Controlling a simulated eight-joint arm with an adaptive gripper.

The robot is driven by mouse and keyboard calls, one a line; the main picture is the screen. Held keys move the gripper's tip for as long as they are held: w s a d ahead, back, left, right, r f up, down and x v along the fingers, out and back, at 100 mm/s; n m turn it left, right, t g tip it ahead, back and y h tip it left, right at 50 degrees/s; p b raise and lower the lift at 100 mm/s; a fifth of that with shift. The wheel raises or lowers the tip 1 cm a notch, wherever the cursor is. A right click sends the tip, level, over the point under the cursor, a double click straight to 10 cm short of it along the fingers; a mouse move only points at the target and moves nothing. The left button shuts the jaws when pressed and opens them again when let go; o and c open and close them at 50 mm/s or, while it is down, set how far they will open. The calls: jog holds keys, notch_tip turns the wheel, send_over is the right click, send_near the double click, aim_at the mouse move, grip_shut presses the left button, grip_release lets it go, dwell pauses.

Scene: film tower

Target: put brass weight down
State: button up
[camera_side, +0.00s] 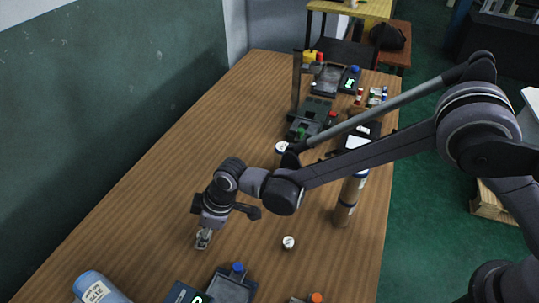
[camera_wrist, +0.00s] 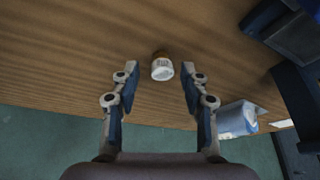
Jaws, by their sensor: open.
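My gripper (camera_side: 203,242) points down low over the left part of the wooden table, and its fingers are apart. In the wrist view my gripper (camera_wrist: 160,82) shows both fingers spread with clear gaps at their tips. A small round piece with a white labelled face and a tan-brown edge, likely the brass weight (camera_wrist: 162,68), stands on the table between and just beyond the fingertips. Neither finger appears to touch it. In the side view it is mostly hidden by the fingers and hard to make out.
A small white-topped cylinder (camera_side: 288,242) stands to the right. A blue bottle (camera_side: 98,288) and a dark device with a blue knob (camera_side: 232,286) are at the front. Several instruments crowd the far end. The table left of the arm is clear.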

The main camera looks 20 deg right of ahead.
jog(key=v, duration=1.2)
jog(key=w+d+r+m+t, duration=0.25)
jog(key=d+r, duration=0.45)
jog(key=d, duration=0.5)
jog(key=s+d+r+m+t+h, duration=0.1)
jog(key=s+d+r+m, duration=0.15)
jog(key=d, duration=0.75)
jog(key=s+d+r+m+t+h, duration=0.1)
jog(key=s+d+r+m, duration=0.2)
jog(key=d, duration=0.7)
jog(key=s+d+f+m+h, duration=0.2)
jog(key=s+d+m, duration=0.3)
jog(key=d, duration=0.5)
jog(key=s+f+t, duration=0.1)
jog(key=s, duration=0.1)
jog(key=shift+s+d, duration=0.3)
jog(key=shift+s, duration=0.1)
jog(key=shift+o, duration=0.3)
